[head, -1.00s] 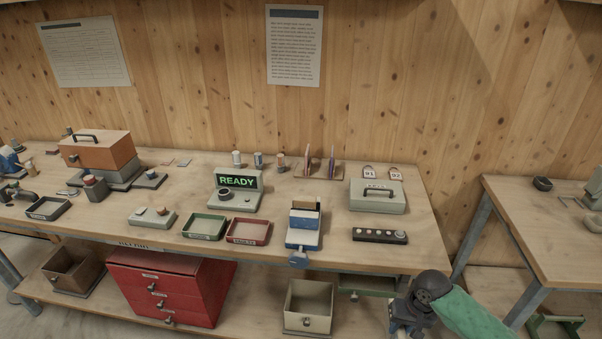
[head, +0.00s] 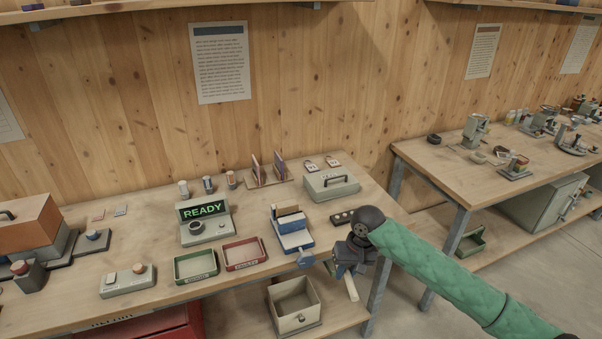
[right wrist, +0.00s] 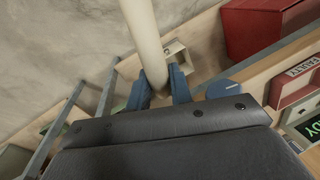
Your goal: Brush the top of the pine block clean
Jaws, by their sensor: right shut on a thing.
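The pine block (head: 289,211) is held in a blue vise (head: 292,236) near the front of the bench. Its top looks tan, and any dust on it is too small to tell. My right gripper (head: 346,270) is in front of the bench's front edge, right of the vise and apart from it. Its blue fingers (right wrist: 160,92) are shut on a pale cream handle (right wrist: 146,40), likely the brush's. The handle's lower end (head: 351,288) hangs below the gripper in the head view. The bristles cannot be made out. My left gripper is not in view.
Left of the vise are a red tray (head: 245,254) and a green tray (head: 196,265). A dark button strip (head: 342,217) and a grey-green box (head: 331,184) lie to the right. An open cream bin (head: 294,306) stands on the lower shelf. A READY display (head: 203,210) stands behind.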

